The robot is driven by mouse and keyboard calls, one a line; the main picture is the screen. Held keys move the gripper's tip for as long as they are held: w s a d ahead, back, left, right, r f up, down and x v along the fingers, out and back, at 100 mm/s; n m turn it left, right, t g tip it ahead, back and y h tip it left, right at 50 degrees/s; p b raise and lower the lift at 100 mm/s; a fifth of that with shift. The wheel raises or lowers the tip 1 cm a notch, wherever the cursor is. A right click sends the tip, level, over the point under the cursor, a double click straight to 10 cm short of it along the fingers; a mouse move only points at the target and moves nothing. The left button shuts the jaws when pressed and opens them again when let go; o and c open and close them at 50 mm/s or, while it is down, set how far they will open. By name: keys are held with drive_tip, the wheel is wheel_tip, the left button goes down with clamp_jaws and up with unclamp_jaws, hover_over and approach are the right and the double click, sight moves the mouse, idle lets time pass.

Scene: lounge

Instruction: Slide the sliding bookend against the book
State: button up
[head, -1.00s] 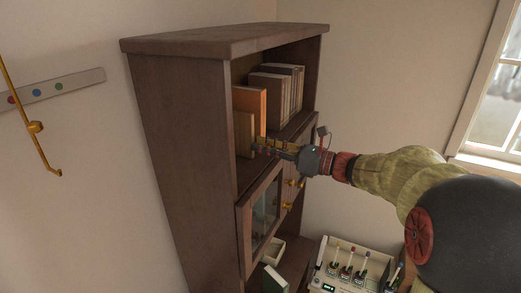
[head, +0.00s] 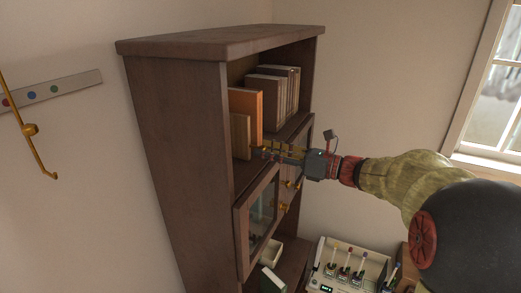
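An orange book (head: 247,112) stands upright on the top shelf of the brown cabinet, near its left end. A lower light-brown wooden block (head: 240,136), which looks like the sliding bookend, stands at the left of the orange book, toward the shelf front. I cannot tell whether the two touch. My gripper (head: 262,152) reaches in from the right, with its fingers at the shelf's front edge just right of the wooden block. The fingers are small and overlap the shelf behind, so their opening and any contact are unclear.
Several brown and pale books (head: 272,98) stand farther right on the same shelf. Below, a glass-fronted cabinet door (head: 262,205) with brass knobs lies under my gripper. A white rack with several bottles (head: 345,262) stands at the lower right. Brass hardware hangs on the left wall.

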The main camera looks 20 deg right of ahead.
drive_tip(key=v, duration=0.9)
drive_tip(key=shift+s, duration=0.15)
drive_tip(key=shift+d, duration=0.1)
